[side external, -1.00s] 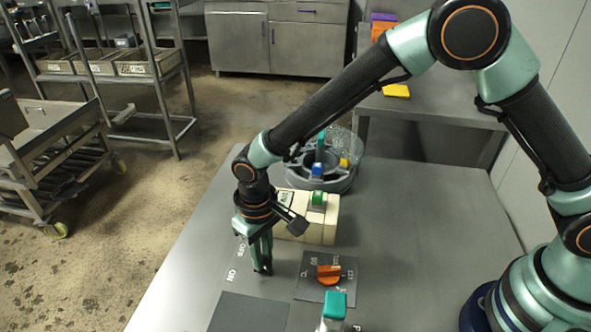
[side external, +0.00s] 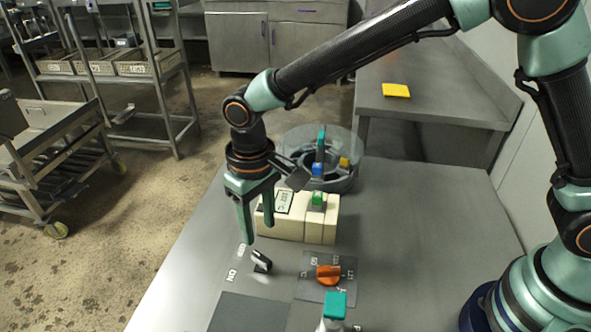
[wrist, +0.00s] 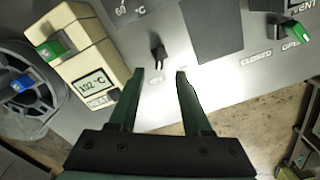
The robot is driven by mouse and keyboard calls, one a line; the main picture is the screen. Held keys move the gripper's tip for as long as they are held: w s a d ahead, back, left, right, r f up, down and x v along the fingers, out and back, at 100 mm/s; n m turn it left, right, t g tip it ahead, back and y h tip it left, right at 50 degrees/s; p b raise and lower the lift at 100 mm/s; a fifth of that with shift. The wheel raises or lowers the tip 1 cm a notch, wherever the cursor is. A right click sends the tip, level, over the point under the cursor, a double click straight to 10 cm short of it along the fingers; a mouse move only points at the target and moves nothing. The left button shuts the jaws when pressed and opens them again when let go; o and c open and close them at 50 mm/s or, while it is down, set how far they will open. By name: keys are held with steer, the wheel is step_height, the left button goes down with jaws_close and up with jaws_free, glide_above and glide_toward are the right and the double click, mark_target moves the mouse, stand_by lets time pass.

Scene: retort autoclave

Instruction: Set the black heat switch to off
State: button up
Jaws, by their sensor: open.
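The black heat switch (side external: 261,262) stands on the grey panel, beside a white ON label (side external: 231,275) and a second label just above it, too small to read surely. In the side view its lever tilts toward the upper left; I cannot tell its setting surely. It also shows in the wrist view (wrist: 157,51), just beyond the fingertips. My gripper (side external: 259,231) is above the switch, with its fingers pointing down, apart and empty. In the wrist view my gripper (wrist: 160,72) has a clear gap between its fingers.
A cream box with a display (side external: 295,215) and green switch stands just behind. An orange knob (side external: 328,273) is right of the switch, and a teal-topped part (side external: 335,303) is nearer the camera. A grey round container (side external: 345,180) stands farther back. A dark plate (side external: 248,312) lies in front.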

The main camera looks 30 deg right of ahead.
steer(key=shift+r, duration=1.6)
steer(key=d+r+m+t, duration=0.1)
steer(key=d+r+t, duration=0.1)
steer(key=d+r, duration=0.9)
steer(key=s+d+m+t, duration=0.1)
steer(key=s+d, duration=0.3)
steer(key=d, duration=0.4)
steer(key=s+d+m+t, duration=0.1)
steer(key=s+d+t, duration=0.1)
steer(key=s+d, duration=0.2)
steer(key=d, duration=0.3)
steer(key=shift+s+d+t, duration=0.25)
steer(key=shift+d+t, duration=0.05)
steer(key=shift+d, duration=0.05)
